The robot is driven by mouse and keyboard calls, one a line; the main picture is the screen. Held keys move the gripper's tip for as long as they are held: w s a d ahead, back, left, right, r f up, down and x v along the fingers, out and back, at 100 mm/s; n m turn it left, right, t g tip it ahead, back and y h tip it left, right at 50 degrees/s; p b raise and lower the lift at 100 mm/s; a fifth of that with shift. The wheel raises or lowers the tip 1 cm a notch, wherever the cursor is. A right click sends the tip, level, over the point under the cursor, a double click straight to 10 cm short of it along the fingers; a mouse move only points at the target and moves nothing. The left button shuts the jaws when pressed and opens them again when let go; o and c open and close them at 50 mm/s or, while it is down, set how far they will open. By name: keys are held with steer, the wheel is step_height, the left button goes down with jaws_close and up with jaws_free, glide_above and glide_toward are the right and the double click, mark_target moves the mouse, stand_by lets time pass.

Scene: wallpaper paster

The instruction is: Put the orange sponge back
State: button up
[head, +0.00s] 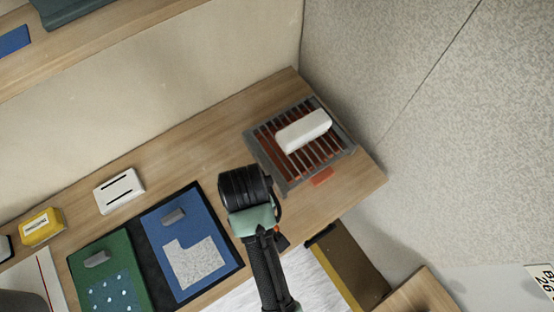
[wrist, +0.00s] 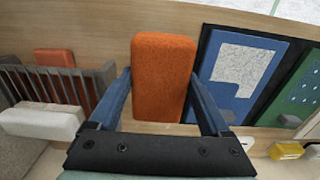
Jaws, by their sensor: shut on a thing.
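The orange sponge (wrist: 164,75) stands out clearly in the wrist view, upright between the two blue fingers of my gripper (wrist: 160,95). The fingers touch its sides, and it is held above the wooden shelf (wrist: 255,18). In the head view my gripper (head: 248,192) is over the shelf, left of and nearer than the slatted grey rack (head: 282,185). The sponge is mostly hidden there by my arm. The rack also shows at the left of the wrist view (wrist: 105,75).
A white block (head: 304,130) lies on the rack's slats. A reddish-orange piece (head: 321,177) shows at its near edge. Blue (head: 165,222) and green (head: 112,255) boards, a white slotted box (head: 119,191) and a yellow box (head: 41,226) are to the left. A wall stands at right.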

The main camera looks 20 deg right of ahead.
steer(key=shift+d, duration=0.25)
steer(key=shift+a+f, duration=0.1)
steer(key=shift+a, duration=0.05)
step_height(320, 180, down, 8)
steer(key=shift+f+b, duration=0.15)
steer(key=shift+b, duration=0.15)
steer(key=shift+f+p, duration=0.15)
steer(key=shift+p, duration=0.25)
steer(key=shift+f, duration=0.45)
steer(key=shift+f, duration=0.2)
steer(key=o, duration=1.2)
steer(key=shift+r, duration=0.1)
